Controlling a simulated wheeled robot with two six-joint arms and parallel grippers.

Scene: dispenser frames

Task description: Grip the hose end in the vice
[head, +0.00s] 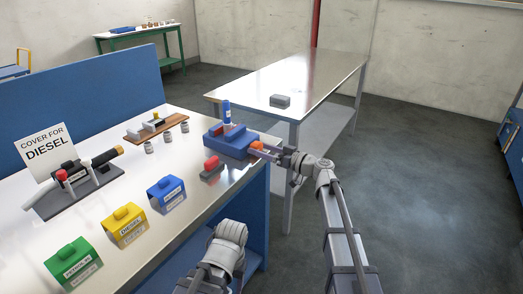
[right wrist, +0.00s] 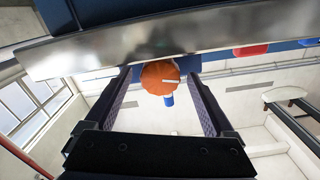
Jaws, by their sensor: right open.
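The blue vice (head: 226,142) stands at the right end of the white bench. A blue upright cylinder (head: 227,114), seemingly the hose end, stands at the vice jaws; I cannot tell if they clamp it. The vice's round orange knob (head: 257,145) faces right, and it also shows in the right wrist view (right wrist: 160,77) with a pale line on it. My right gripper (head: 268,150) is open at the knob. In the right wrist view its fingers (right wrist: 160,100) stand on either side of the knob, with gaps. My left gripper is out of sight; only arm links show.
Green (head: 74,263), yellow (head: 124,227) and blue (head: 166,194) labelled covers stand along the bench, with a red-and-grey block (head: 211,168) nearer the vice. A nozzle stand (head: 75,185) is at left. A metal table (head: 300,82) with a grey block (head: 280,101) stands behind.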

